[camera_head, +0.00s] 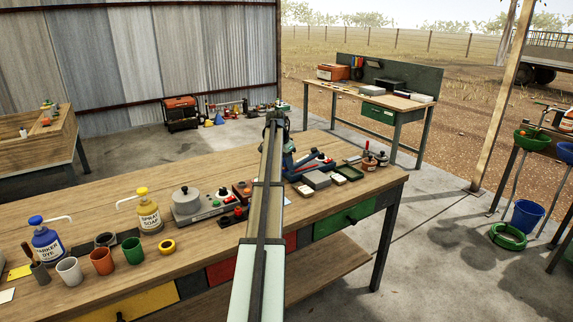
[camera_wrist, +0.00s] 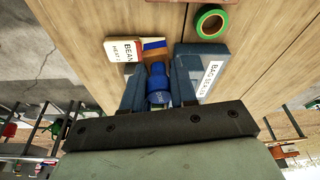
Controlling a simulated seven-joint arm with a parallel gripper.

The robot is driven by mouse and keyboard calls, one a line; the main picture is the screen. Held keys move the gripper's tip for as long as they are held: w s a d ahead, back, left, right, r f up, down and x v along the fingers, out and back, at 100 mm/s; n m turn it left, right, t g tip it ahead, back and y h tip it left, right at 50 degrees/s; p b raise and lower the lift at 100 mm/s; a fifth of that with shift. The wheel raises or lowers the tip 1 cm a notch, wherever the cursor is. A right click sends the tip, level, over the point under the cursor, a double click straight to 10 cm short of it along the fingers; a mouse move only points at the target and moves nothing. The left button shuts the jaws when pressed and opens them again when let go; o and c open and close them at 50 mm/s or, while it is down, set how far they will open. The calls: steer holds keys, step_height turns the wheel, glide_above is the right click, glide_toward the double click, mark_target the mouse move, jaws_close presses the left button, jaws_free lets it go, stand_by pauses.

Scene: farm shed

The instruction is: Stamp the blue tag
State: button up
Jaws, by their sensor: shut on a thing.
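In the wrist view my gripper (camera_wrist: 159,88) has its two dark fingers closed on a blue, rounded thing (camera_wrist: 158,97), perhaps a stamp handle. Its lower end is hidden, so I cannot tell whether it touches anything. Just beyond it lies a flat patch with orange, white and blue parts (camera_wrist: 154,46); I cannot tell whether the blue part is the blue tag. In the head view my arm covers the middle of the workbench (camera_head: 340,195), and the fingertips and held thing cannot be made out there.
A blue-grey bag sealer (camera_wrist: 207,72) is close right of the fingers. A white labelled box (camera_wrist: 123,50) is on their left. A green tape roll (camera_wrist: 211,22) lies beyond. Spray soap (camera_head: 149,212), a marker dye bottle (camera_head: 46,243) and several cups stand on the bench's left half.

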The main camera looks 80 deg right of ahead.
steer(key=shift+c, duration=1.1)
steer(key=shift+w+f, duration=0.1)
steer(key=shift+w, duration=0.3)
steer(key=a+f, duration=0.3)
steer(key=a, duration=0.6)
steer(key=shift+a+x, duration=0.2)
steer(key=shift+x, duration=0.7)
steer(key=shift+a+x, duration=0.2)
steer(key=shift+x, duration=0.7)
steer(key=shift+a+x, duration=0.15)
steer(key=shift+x, duration=0.8)
steer(key=shift+f, duration=0.65)
step_height(320, 180, up, 7)
